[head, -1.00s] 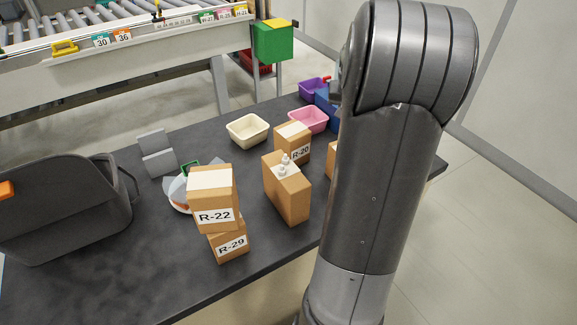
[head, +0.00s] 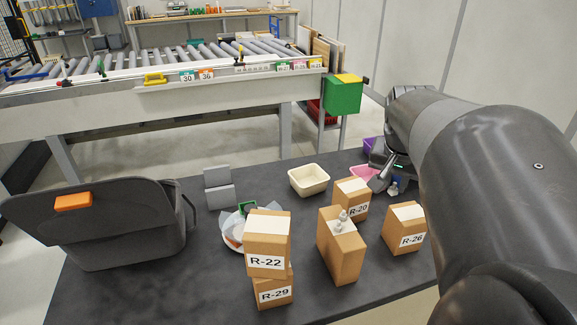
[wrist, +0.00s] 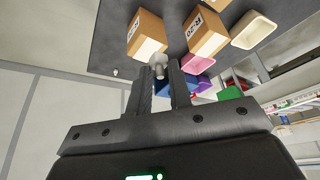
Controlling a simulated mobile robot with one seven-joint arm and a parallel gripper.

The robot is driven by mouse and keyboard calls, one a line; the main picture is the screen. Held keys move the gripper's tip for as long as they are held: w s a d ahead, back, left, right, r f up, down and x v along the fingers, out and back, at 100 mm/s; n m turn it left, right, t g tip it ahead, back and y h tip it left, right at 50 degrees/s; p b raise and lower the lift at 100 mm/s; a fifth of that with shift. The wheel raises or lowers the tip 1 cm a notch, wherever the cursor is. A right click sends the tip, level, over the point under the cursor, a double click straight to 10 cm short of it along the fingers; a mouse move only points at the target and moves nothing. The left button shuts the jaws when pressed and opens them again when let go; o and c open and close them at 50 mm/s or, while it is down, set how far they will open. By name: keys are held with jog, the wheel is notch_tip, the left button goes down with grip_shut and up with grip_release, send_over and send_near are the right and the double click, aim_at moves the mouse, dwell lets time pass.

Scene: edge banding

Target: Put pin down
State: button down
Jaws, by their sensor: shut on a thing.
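A small pale grey-white pin (wrist: 159,64) is between the fingertips of my gripper (wrist: 164,80) in the wrist view. The gripper is shut on it and holds it near the far right end of the dark table (head: 203,290). In the head view my gripper (head: 392,168) is at the right, beyond the boxes and over the area of the coloured bins. Similar pale pieces (head: 341,222) stand on top of an unlabelled brown box (head: 342,257). A small white object (wrist: 115,72) also shows at the table edge in the wrist view.
Boxes R-20 (head: 352,198), R-26 (head: 404,231), and R-22 (head: 267,245) on R-29 (head: 272,289) crowd the table. A cream bin (head: 309,180), a pink bin (head: 362,173) and a dark grey bin (head: 125,232) stand around them. The left front is clear.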

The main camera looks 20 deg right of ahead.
jog(key=shift+w+a+f, duration=1.2)
jog(key=shift+w+f, duration=0.2)
jog(key=shift+f, duration=0.4)
jog(key=shift+w+a+f, duration=1.25)
jog(key=shift+w+f, duration=0.15)
jog(key=shift+f, duration=0.4)
jog(key=shift+w+a+f, duration=1.2)
jog(key=shift+w+f, duration=0.2)
jog(key=shift+f, duration=0.4)
jog(key=shift+f, duration=0.15)
jog(key=shift+f, duration=0.45)
jog(key=c, duration=1.3)
grip_release()
